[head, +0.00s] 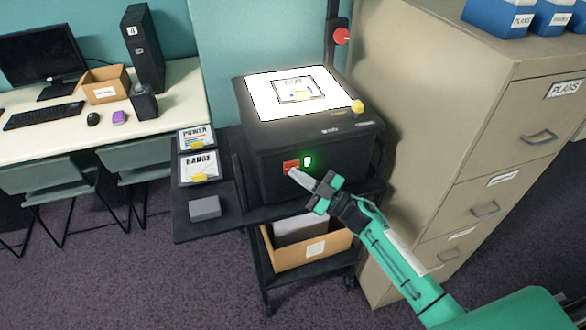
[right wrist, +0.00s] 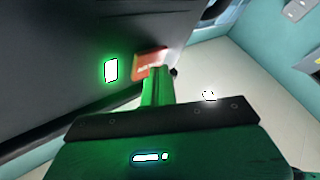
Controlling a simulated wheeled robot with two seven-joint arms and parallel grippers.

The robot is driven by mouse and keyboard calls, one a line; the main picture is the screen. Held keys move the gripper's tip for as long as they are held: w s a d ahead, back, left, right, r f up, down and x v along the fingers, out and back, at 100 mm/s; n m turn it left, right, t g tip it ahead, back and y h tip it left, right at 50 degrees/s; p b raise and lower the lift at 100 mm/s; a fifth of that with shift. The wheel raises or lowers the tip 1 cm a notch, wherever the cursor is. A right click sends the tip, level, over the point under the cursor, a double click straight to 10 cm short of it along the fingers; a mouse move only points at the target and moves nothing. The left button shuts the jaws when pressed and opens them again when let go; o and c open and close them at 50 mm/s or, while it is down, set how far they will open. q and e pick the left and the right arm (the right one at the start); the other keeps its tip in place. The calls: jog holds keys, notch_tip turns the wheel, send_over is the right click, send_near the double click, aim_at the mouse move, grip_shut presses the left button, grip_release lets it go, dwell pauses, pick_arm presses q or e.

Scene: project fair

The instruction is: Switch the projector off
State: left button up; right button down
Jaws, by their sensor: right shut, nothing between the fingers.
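The black overhead projector (head: 262,155) stands on a black cart, its glass top (head: 260,92) lit bright white with a framed sheet on it. On its front face is a red switch (head: 287,167), with a green light (head: 307,162) glowing to its right. My right gripper (head: 293,173) is shut and empty, its fingertips at the red switch and partly covering it. In the right wrist view the fingers (right wrist: 160,75) overlap the red switch (right wrist: 150,60), and the green light (right wrist: 111,70) glows beside it. I cannot tell whether the tips touch it. My left gripper is out of view.
A beige filing cabinet (head: 440,130) stands close on the right, with blue boxes on top. The cart's side shelf (head: 182,225) holds framed sheets and a grey block (head: 204,208). A cardboard box (head: 325,251) sits on the lower shelf. A desk with a computer is at left.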

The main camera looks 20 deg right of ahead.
dwell(0.3)
jog(key=shift+s+p, duration=0.35)
jog(key=shift+s, duration=0.3)
jog(key=shift+s, duration=0.1)
jog(key=s+p, duration=0.2)
jog(key=s, duration=0.3)
jog(key=shift+s+d, duration=0.15)
jog(key=shift+s, duration=0.25)
